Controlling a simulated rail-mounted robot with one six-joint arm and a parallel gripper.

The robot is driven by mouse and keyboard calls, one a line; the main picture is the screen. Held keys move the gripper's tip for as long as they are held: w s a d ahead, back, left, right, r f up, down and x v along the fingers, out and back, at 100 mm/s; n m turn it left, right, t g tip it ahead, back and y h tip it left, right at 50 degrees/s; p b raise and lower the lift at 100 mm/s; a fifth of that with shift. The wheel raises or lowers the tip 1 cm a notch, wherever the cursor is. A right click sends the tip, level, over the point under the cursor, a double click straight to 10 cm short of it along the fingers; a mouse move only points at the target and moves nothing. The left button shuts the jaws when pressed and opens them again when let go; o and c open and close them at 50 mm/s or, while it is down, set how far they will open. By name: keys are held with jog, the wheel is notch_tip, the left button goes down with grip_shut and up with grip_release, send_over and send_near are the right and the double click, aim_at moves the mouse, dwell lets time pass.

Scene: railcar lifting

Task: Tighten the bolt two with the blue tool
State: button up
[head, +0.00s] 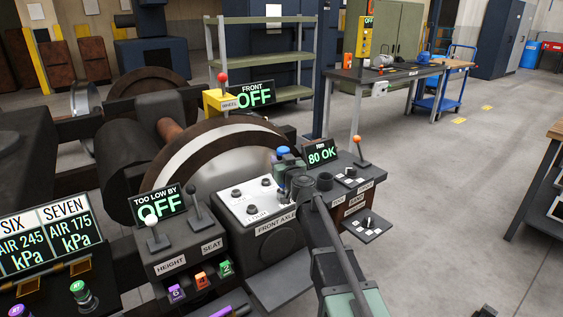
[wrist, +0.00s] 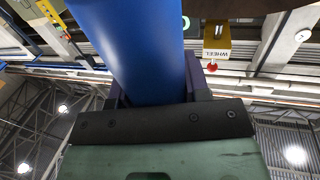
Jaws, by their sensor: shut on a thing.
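My gripper (head: 296,182) is shut on the blue tool (head: 283,152), over the right edge of the front axle box. In the wrist view the blue tool (wrist: 135,45) fills the middle, between the dark fingers (wrist: 152,88). The box's pale top plate (head: 245,197) carries several dark bolts, one (head: 236,193) at the left and another (head: 266,181) at the back. Small lettering on the plate is hard to read, so I cannot tell which is bolt two. The tool's lower end is partly hidden by my gripper; I cannot tell whether it touches a bolt.
A large wheel (head: 205,150) stands behind the box. Left is the height and seat lever box (head: 175,245); right is a lever console (head: 345,175) with an "80 OK" display (head: 321,153). A yellow wheel lever box (head: 222,102) stands behind. Open floor lies right.

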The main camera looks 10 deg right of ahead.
jog(key=shift+r+p, duration=3.45)
jog(key=shift+r, duration=0.1)
jog(key=shift+f, duration=0.1)
